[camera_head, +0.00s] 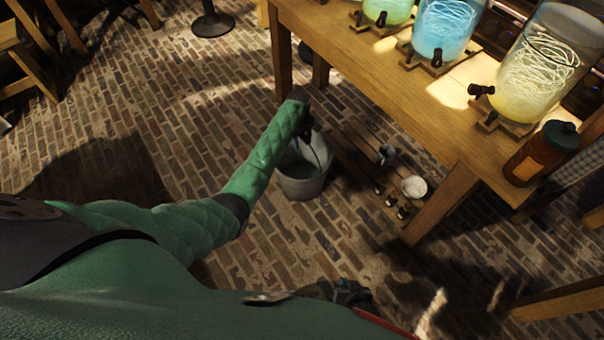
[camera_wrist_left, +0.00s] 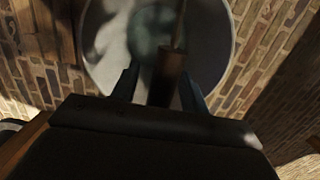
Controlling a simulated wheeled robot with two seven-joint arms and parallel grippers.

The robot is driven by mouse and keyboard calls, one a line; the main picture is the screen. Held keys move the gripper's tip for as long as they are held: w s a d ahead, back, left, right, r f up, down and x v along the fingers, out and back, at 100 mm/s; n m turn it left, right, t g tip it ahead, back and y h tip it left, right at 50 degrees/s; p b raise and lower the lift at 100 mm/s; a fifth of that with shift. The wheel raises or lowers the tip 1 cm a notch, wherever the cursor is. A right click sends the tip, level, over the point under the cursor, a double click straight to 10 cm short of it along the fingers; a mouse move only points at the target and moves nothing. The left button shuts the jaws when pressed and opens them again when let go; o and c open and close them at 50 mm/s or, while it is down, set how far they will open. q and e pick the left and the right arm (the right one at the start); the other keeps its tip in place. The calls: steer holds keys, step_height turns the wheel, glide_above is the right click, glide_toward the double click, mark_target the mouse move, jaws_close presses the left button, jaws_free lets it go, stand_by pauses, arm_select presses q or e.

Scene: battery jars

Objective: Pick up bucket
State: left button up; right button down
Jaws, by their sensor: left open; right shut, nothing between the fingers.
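A grey metal bucket (camera_head: 303,183) stands upright on the brick floor beside the wooden table. My left arm reaches down to it, and my left gripper (camera_head: 310,138) is over its rim, partly hidden by the arm. In the left wrist view the round bucket (camera_wrist_left: 105,60) is seen from above. The brown grip of its handle (camera_wrist_left: 168,78) lies between the two spread fingers of my left gripper (camera_wrist_left: 158,88). The gripper is open; I cannot tell whether a finger touches the grip. My right gripper (camera_head: 348,291) is low in the head view, dark, shut and empty, away from the bucket.
The wooden table (camera_head: 345,62) carries a green jar (camera_head: 388,10), a blue jar (camera_head: 443,28), a yellow jar (camera_head: 535,75) and a brown bottle (camera_head: 540,155). A low slatted rack (camera_head: 352,160) with a white bowl (camera_head: 413,187) is right of the bucket.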

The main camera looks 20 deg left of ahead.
arm_select(q)
steer(key=shift+f, duration=0.2)
stand_by(0.5)
steer(key=shift+c, duration=0.5)
jaws_close()
stand_by(0.7)
steer(key=shift+w+r, duration=0.1)
